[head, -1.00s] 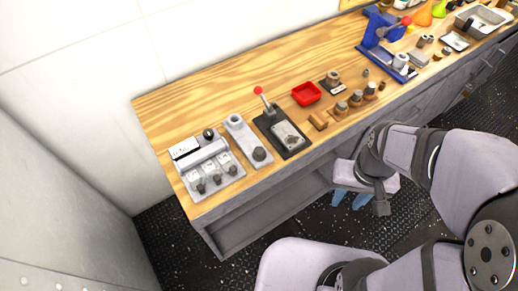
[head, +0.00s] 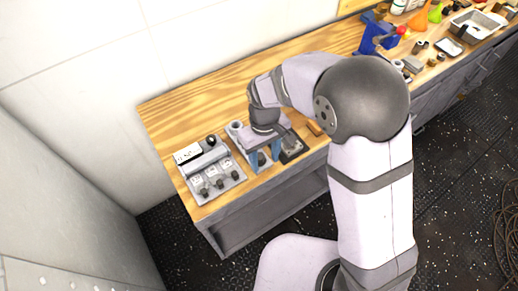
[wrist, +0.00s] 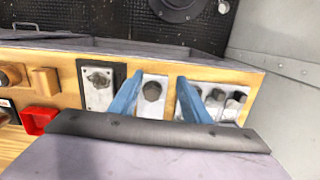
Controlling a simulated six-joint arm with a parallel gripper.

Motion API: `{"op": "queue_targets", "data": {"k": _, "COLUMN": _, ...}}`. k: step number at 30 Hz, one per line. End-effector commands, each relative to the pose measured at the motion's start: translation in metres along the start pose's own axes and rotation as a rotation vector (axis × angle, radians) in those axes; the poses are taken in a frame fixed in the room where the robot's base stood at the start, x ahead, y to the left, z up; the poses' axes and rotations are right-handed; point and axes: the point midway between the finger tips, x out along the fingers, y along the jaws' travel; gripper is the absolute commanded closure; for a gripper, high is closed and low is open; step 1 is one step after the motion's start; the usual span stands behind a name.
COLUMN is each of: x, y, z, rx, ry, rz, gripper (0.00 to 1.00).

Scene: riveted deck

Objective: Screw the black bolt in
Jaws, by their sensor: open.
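A dark round knobbed head (wrist: 152,91), which looks like the black bolt, stands on a light grey plate (wrist: 151,110) in the wrist view. In the head view the bolt (head: 262,158) shows between my fingers, near the plate's front end. My gripper (wrist: 160,79) has two blue fingers, spread apart on either side of the bolt with gaps. The gripper (head: 265,160) also shows in the head view, above the plate. It is open and holds nothing. Whether the fingertips reach down to the bolt's level is unclear. A light ring (head: 235,127) sits at the plate's back end.
A grey block with several dark knobs (head: 212,180) stands close on the left. A black-based fixture (head: 291,155) stands close on the right, partly hidden by my arm. A red tray (wrist: 38,120) lies beyond it. The bench's left back part is bare wood.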

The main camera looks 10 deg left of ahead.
Motion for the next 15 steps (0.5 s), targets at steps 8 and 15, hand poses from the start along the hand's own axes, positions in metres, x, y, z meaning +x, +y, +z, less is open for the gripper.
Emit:
{"op": "queue_targets", "data": {"k": 8, "x": -0.038, "y": 0.007, "z": -0.044, "rx": -0.237, "ry": 0.072, "rz": 0.018, "gripper": 0.57}}
{"op": "queue_targets", "data": {"k": 15, "x": -0.038, "y": 0.007, "z": -0.042, "rx": -0.299, "ry": 0.065, "rz": 0.018, "gripper": 0.57}}
